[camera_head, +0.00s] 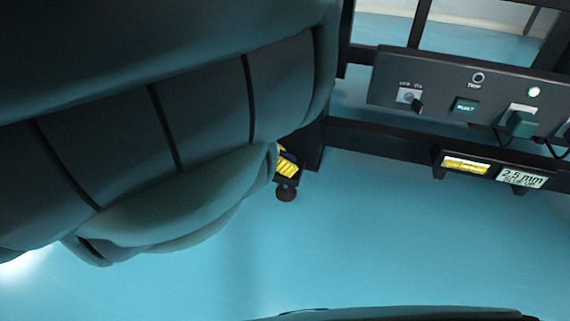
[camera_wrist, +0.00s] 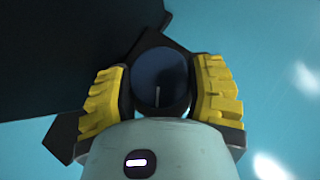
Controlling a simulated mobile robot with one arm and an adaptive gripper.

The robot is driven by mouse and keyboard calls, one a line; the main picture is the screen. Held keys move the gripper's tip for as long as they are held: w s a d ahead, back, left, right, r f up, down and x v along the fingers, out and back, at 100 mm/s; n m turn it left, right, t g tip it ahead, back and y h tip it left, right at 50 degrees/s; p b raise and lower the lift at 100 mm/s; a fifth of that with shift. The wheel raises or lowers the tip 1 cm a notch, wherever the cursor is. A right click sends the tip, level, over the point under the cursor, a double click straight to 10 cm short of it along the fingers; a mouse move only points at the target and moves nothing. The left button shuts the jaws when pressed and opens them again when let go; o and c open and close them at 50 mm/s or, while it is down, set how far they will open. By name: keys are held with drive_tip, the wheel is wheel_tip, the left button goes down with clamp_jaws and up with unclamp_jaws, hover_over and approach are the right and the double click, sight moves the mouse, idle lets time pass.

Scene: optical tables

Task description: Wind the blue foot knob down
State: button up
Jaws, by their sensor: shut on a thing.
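The blue foot knob (camera_wrist: 160,78) shows in the wrist view as a dark blue round disc with a pale line mark on its face. My gripper (camera_wrist: 161,92) is shut on it, with one yellow ribbed finger pad on each side. In the head view my arm covers most of the left side. Only a yellow part of my gripper (camera_head: 287,165) shows there, at the foot of a dark table leg, above a dark brown round foot (camera_head: 286,193). The blue knob itself is hidden in the head view.
A dark panel (camera_head: 440,97) at upper right carries a key switch, a green button, a lit green lamp and a plug. A small display (camera_head: 522,177) below reads "2.5 mm" with a blurred second line.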

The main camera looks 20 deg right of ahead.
drive_tip(key=shift+f, duration=0.1)
idle(0.3)
drive_tip(key=o, duration=1.1)
drive_tip(key=shift+o, duration=0.6)
drive_tip(key=shift+s, duration=0.15)
